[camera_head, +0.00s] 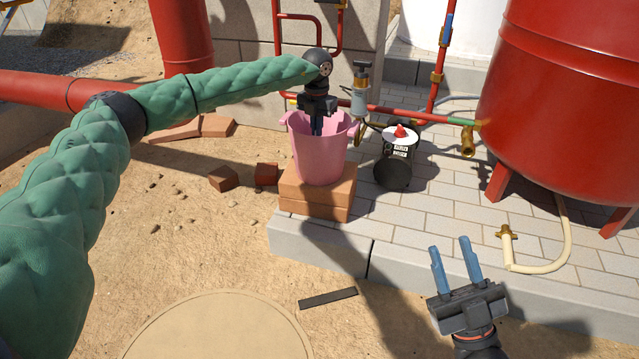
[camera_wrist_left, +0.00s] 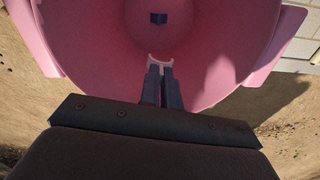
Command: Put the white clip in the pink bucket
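The pink bucket (camera_head: 318,160) stands upright on stacked bricks in the head view. My left gripper (camera_head: 317,128) points down into its mouth, with the fingertips partly hidden by the near rim. In the left wrist view, the bucket's pink wall (camera_wrist_left: 235,40) surrounds the fingers. The left fingers (camera_wrist_left: 161,72) are close together, and the white clip (camera_wrist_left: 159,59) shows as a small pale curved piece at their tips, above the bucket floor. My right gripper (camera_head: 454,263) is open and empty above the paving at the lower right.
The brick stack (camera_head: 315,199) sits at the paving edge. A black pump-like unit (camera_head: 394,165), a red pipe (camera_head: 430,114) and a large red tank (camera_head: 565,95) stand to the right. Sandy ground (camera_head: 210,245) lies open in front.

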